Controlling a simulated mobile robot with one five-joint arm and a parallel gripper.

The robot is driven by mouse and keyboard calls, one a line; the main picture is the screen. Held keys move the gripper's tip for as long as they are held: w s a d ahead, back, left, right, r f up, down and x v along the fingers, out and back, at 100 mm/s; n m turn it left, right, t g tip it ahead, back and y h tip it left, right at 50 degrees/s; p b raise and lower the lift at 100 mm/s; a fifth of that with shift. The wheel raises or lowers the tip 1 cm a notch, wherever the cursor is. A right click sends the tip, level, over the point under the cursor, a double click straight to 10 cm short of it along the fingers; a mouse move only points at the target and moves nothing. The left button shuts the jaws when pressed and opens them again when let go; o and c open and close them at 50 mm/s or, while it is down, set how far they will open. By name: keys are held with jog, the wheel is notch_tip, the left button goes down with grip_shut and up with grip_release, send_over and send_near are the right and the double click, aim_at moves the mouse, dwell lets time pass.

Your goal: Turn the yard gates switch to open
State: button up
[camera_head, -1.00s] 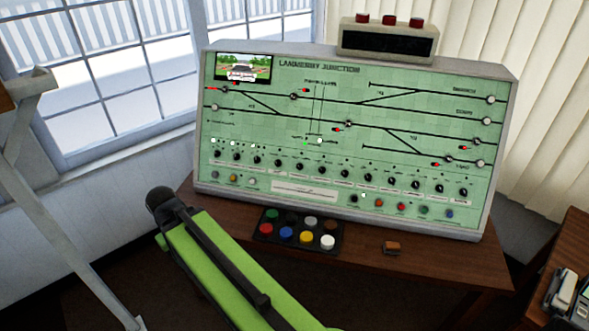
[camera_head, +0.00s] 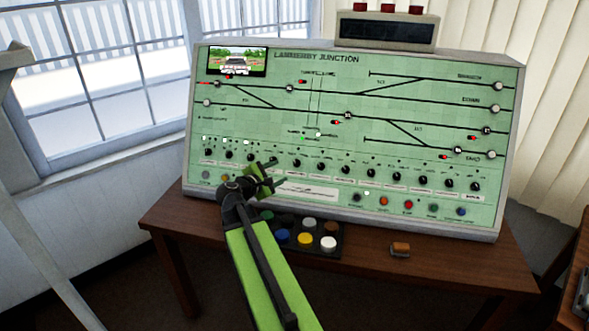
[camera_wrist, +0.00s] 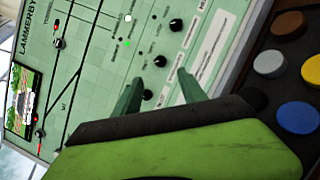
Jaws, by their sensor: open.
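The green control panel (camera_head: 340,110) carries a row of small black rotary knobs (camera_head: 345,170) along its lower part. Their labels are too small to read, so I cannot tell which is the yard gates switch. My gripper (camera_head: 277,171) is in front of the row's left part and hides some of it. It is open and empty. In the wrist view a black knob (camera_wrist: 160,61) shows just beyond and between the two green fingertips (camera_wrist: 160,77). Another knob (camera_wrist: 176,25) lies further up, and one (camera_wrist: 147,94) shows between the fingers. I see no clear contact.
A tray of coloured round buttons (camera_head: 340,228) sits on the wooden desk (camera_head: 450,265) below the panel, right beside my arm. A small orange-brown block (camera_head: 400,249) lies to its right. A box with red lamps (camera_head: 385,28) tops the panel.

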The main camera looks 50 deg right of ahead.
aim_at(296, 164)
jog(key=b+x, duration=0.2)
jog(key=x, duration=1)
jog(key=shift+b, duration=0.35)
jog(key=shift+c, duration=0.4)
